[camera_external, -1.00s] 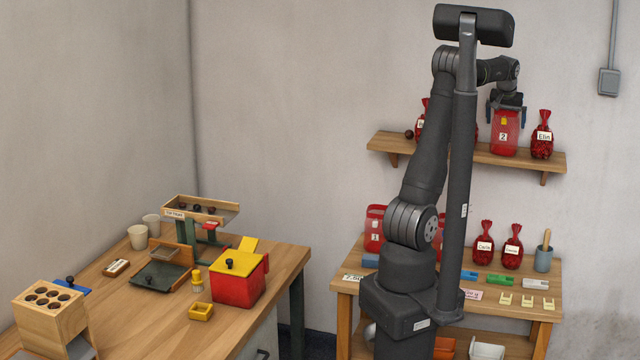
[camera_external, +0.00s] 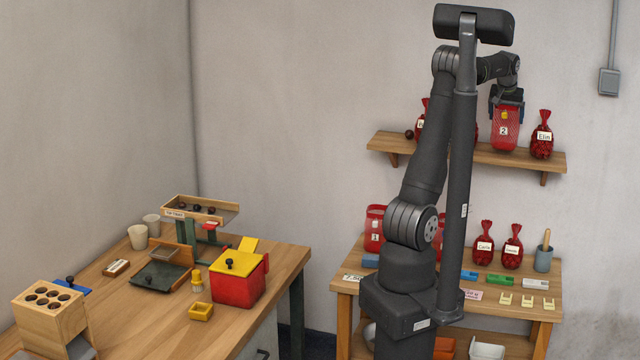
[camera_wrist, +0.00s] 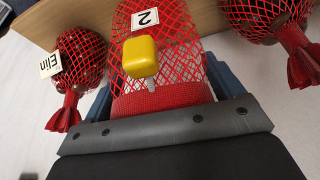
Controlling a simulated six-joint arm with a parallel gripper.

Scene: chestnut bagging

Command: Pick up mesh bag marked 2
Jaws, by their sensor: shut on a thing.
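The red mesh bag marked 2 (camera_external: 505,136) is at the wall shelf, between other red bags. It has a white tag with a 2 and a yellow clip near its top. In the wrist view the bag (camera_wrist: 183,62) lies between my blue fingers, its red band at the gripper; its tag reads upside down there. My gripper (camera_external: 506,103) is shut on the top of the bag from above. I cannot tell whether the bag's bottom touches the shelf.
The wall shelf (camera_external: 385,143) also holds the filled bag marked Elin (camera_external: 542,136), close on the right. Another filled bag (camera_wrist: 262,18) is close on the other side. Below, a bench holds a bag marked 1 (camera_external: 376,226) and two tied bags. Open air lies above the shelf.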

